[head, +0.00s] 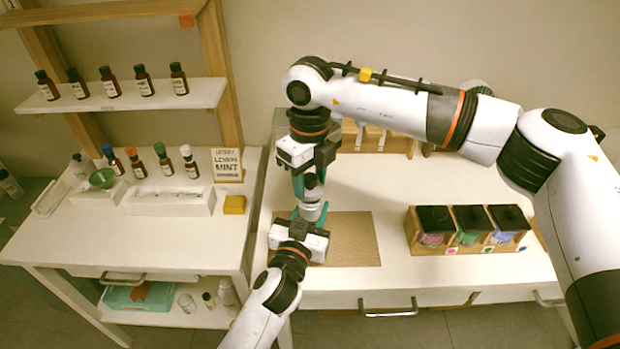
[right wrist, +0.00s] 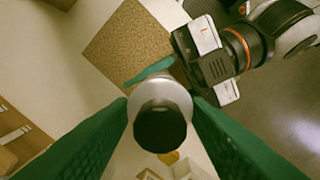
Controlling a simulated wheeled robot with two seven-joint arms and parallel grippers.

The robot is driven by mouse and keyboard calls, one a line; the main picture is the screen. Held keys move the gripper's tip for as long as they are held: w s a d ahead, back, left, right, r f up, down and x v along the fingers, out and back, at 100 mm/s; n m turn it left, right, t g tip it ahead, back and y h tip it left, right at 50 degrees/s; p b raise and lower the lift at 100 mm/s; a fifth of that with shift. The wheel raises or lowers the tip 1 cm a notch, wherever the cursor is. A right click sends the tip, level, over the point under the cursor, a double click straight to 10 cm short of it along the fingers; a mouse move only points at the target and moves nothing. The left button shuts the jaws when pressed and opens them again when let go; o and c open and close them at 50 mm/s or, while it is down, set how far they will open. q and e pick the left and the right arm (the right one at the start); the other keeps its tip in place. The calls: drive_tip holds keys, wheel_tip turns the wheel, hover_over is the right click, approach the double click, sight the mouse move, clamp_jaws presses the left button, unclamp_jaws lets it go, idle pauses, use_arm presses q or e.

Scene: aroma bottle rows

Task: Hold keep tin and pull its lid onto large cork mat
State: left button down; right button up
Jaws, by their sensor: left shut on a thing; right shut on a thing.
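The keep tin (head: 311,196), a small silvery cylinder, is upright between my two grippers, largely covered by their fingers. My left gripper (head: 311,212) reaches in from below and is shut on its body. My right gripper (head: 310,182) comes from above and is shut on the dark-topped lid (right wrist: 160,130). In the right wrist view the silvery tin (right wrist: 160,90) shows right behind the dark top; I cannot tell whether lid and tin are apart. The large cork mat (head: 352,240) lies on the table beneath and right of the grippers, its bare surface visible.
A wooden crate (head: 467,250) with three black-lidded jars stands right of the mat. On the left are a side table with a bottle tray (head: 170,202), a yellow block (head: 234,205), a sign (head: 227,163) and a shelf (head: 122,97) of brown bottles. The table between mat and crate is clear.

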sight(310, 176)
use_arm(q)
drive_tip(key=shift+f, duration=0.1)
use_arm(e)
drive_tip(key=shift+r, duration=2)
use_arm(q)
drive_tip(key=c, duration=0.8)
unclamp_jaws()
